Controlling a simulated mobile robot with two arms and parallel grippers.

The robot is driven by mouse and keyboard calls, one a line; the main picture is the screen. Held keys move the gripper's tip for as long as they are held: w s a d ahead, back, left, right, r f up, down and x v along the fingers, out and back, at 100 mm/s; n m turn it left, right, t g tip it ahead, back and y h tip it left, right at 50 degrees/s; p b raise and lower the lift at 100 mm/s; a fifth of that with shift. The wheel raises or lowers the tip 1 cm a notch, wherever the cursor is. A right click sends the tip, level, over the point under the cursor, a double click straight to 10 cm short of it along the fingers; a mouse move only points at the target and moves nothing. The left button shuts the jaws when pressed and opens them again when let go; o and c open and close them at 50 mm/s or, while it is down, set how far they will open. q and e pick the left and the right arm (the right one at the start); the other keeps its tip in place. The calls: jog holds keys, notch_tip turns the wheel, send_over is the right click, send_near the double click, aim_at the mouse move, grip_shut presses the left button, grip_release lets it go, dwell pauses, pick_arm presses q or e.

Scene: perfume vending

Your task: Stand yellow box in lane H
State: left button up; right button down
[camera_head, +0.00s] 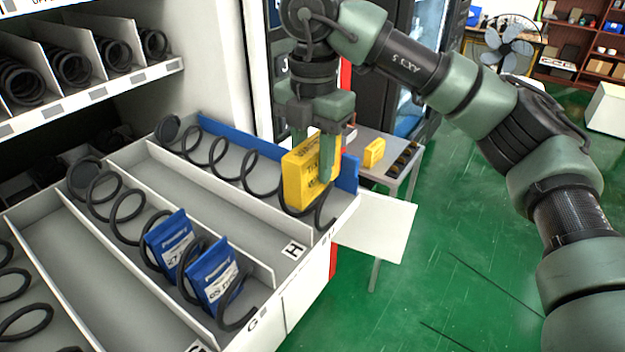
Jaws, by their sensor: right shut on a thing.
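The yellow box (298,182) is upright, a little tilted, between the fingers of my right gripper (314,160). It is at the front of the pulled-out tray, among the front coils of the rightmost spiral (262,185), next to the blue side wall (225,147). I cannot tell whether its bottom touches the lane floor. The lane strip behind that label looks empty. My left gripper is out of view.
Two blue packets (170,243) (213,277) stand in the spiral of lane G, left of a thin divider. A small table (355,143) behind the tray holds another yellow box (374,153) and a dark slotted rack (402,160). Green floor is open to the right.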

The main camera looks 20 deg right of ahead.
aim_at(313, 185)
jog(key=shift+s+f, duration=0.1)
jog(key=shift+f, duration=0.1)
jog(key=shift+s+f, duration=0.1)
jog(key=shift+f, duration=0.25)
notch_tip(313, 185, down, 2)
jog(key=shift+f+p, duration=0.25)
jog(key=shift+p, duration=0.4)
jog(key=shift+f, duration=0.45)
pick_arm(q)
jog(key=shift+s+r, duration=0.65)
pick_arm(e)
jog(key=c, duration=1.3)
grip_release()
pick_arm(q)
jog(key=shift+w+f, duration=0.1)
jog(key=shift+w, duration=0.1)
